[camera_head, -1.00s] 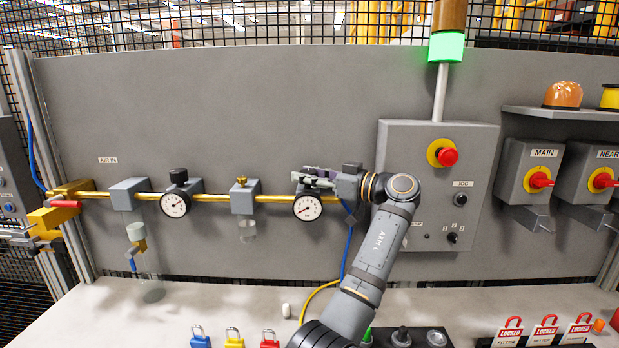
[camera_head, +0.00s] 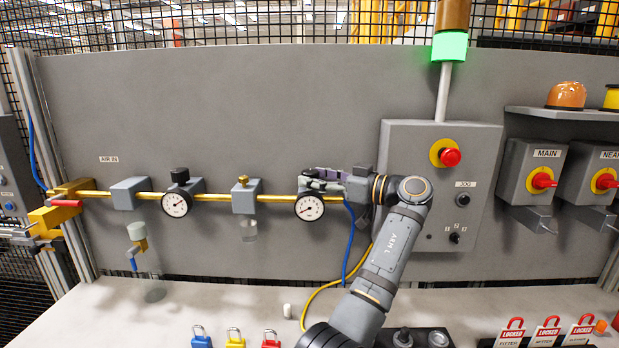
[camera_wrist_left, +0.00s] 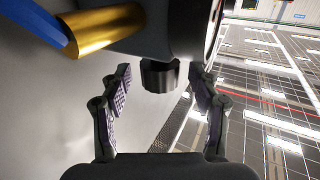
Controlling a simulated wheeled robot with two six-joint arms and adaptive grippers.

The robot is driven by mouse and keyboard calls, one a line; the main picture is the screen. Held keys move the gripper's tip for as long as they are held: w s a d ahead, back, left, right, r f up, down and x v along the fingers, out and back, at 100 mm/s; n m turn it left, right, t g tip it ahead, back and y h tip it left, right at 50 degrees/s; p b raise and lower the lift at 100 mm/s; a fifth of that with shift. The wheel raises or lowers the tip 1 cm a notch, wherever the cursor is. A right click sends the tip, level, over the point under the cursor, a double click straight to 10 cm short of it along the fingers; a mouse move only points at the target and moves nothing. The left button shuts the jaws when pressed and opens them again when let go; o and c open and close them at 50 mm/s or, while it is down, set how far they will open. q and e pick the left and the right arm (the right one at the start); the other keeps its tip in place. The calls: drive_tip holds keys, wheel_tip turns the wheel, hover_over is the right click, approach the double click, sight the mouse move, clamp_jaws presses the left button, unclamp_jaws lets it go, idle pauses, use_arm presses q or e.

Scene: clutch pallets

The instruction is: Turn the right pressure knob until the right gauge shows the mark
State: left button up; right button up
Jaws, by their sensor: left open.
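The right gauge (camera_head: 309,208) is a white dial with a black rim on the brass pipe; its needle and mark are too small to read. The right pressure knob (camera_wrist_left: 160,75) is a short black cylinder, shown in the left wrist view below the dark regulator body. In the head view it is mostly hidden by my left gripper (camera_head: 312,180), just above the gauge. In the wrist view the fingers of my left gripper (camera_wrist_left: 159,84) are spread, one on each side of the knob, with visible gaps. My right gripper is out of view.
The left gauge (camera_head: 176,203) with its black knob (camera_head: 180,175) and a brass-topped unit (camera_head: 244,197) sit along the pipe. A blue hose (camera_head: 350,245) hangs beside my wrist. A grey control box (camera_head: 440,185) stands close right. Padlocks lie on the bench (camera_head: 210,308).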

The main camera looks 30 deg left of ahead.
use_arm(q)
drive_tip(key=d, duration=1)
drive_tip(key=shift+w, duration=0.3)
